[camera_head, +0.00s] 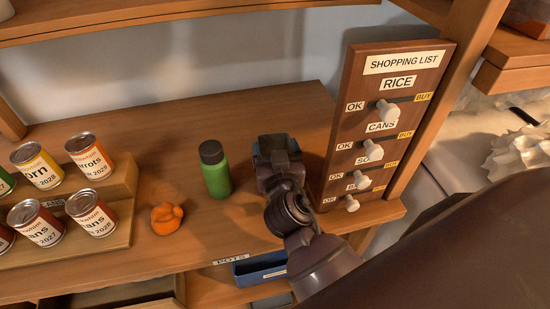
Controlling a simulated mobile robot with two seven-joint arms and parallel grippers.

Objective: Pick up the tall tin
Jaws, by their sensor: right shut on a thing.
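My right gripper (277,152) is over the wooden shelf top, close to the left side of the shopping list board. It is shut on a bluish thing (256,149), of which only a thin edge shows beside the fingers. The gripper hides most of it, so I cannot tell for certain that it is the tall tin, or whether it touches the shelf. My left gripper is not in view.
A green bottle (216,174) with a dark cap stands left of the gripper. An orange lumpy object (167,219) lies further left. Several labelled cans stand on a stepped wooden rack (113,238). The shopping list board (350,128) rises close on the right.

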